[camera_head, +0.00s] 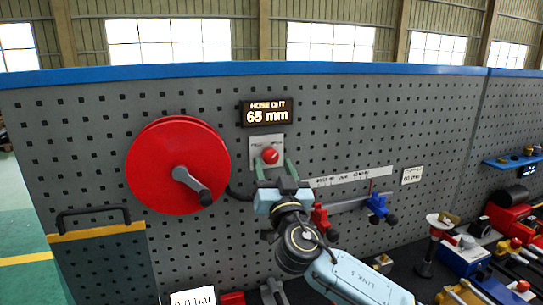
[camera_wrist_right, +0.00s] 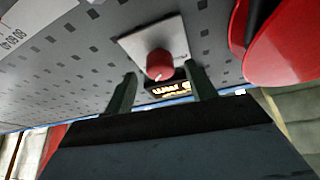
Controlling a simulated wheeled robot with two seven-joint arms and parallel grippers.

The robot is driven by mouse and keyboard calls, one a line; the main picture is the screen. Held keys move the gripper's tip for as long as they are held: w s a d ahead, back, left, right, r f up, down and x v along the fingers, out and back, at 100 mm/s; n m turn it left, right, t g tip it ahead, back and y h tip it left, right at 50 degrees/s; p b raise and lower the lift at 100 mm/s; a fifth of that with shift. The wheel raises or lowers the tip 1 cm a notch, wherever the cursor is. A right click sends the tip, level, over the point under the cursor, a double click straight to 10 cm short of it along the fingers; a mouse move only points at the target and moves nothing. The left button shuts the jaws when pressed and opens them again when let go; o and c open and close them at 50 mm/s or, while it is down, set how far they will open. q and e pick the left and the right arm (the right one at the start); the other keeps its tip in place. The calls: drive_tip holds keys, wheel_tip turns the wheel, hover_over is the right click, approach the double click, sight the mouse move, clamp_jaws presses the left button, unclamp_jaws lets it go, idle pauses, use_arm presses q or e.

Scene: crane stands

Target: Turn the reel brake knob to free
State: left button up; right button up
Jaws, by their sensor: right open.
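The reel brake knob (camera_head: 270,155) is a red round knob on a pale plate (camera_head: 257,146) fixed to the grey pegboard, below the display. In the right wrist view the knob (camera_wrist_right: 159,64) shows ahead, between the two green fingers. My right gripper (camera_head: 272,168) is open, its fingers pointing up at the board around the knob's lower side; the wrist view shows a gap on both sides of the knob and nothing held (camera_wrist_right: 162,88). The plate's lettering is mostly hidden or too small to read. My left gripper is not in view.
A red reel (camera_head: 150,165) with a crank handle (camera_head: 190,184) is left of the knob. The display (camera_head: 267,113) reads "HOSE OUT 65 mm". A rail with a blue clamp (camera_head: 378,207) and a red clamp (camera_head: 320,217) is at right. Tools crowd the dark bench at lower right.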

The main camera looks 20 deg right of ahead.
drive_tip(key=shift+x, duration=1.3)
drive_tip(key=shift+c, duration=0.3)
drive_tip(key=shift+f, duration=0.1)
drive_tip(key=c, duration=0.9)
